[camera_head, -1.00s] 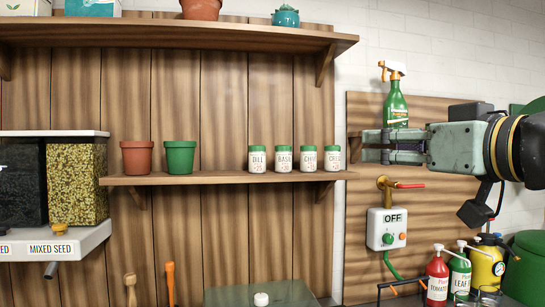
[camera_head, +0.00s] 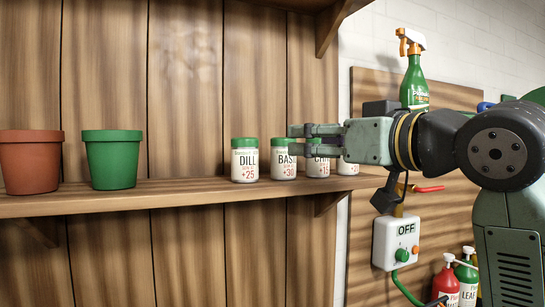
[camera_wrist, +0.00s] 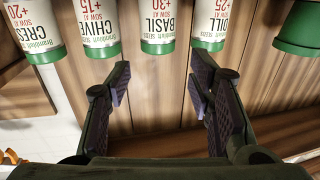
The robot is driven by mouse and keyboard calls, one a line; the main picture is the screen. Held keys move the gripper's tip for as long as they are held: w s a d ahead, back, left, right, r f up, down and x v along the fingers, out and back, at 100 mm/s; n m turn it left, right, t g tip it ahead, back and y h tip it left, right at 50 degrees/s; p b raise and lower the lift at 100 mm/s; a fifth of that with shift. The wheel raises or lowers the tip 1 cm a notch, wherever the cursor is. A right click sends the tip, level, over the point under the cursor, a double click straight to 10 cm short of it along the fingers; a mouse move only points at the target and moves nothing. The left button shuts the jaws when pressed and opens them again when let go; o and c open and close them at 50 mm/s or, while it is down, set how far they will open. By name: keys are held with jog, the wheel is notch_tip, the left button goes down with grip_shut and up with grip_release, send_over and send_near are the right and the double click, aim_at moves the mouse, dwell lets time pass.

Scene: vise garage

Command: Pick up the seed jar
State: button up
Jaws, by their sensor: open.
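Several white seed jars with green lids stand in a row on the wooden shelf (camera_head: 190,196). In the head view these are the dill jar (camera_head: 244,165), basil jar (camera_head: 283,165), chive jar (camera_head: 318,168) and cress jar (camera_head: 347,168). My gripper (camera_head: 300,140) is open and in front of the row at lid height, partly hiding the chive and cress jars. The wrist view is inverted. There my open, empty gripper (camera_wrist: 160,85) has the basil jar (camera_wrist: 164,25) beyond the gap between its fingers, with the chive jar (camera_wrist: 99,25) and dill jar (camera_wrist: 211,20) beside it.
A terracotta pot (camera_head: 30,165) and a green pot (camera_head: 112,162) stand left on the shelf. A green spray bottle (camera_head: 413,85) is behind my arm. A control box (camera_head: 396,243) marked OFF is mounted below. The shelf is free between the green pot and dill jar.

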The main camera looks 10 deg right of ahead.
aim_at(291, 140)
jog(key=p+x, duration=0.1)
jog(key=x, duration=0.3)
jog(key=shift+w+a+r+p, duration=0.1)
jog(key=shift+w+a+p, duration=0.1)
jog(key=shift+w+p, duration=0.15)
jog(key=p+x, duration=0.2)
jog(key=x, duration=0.2)
jog(key=shift+w, duration=0.45)
jog(key=shift+c, duration=0.5)
jog(key=c, duration=0.9)
notch_tip(291, 140, up, 10)
jog(key=shift+f+b, duration=0.15)
jog(key=shift+b, duration=0.45)
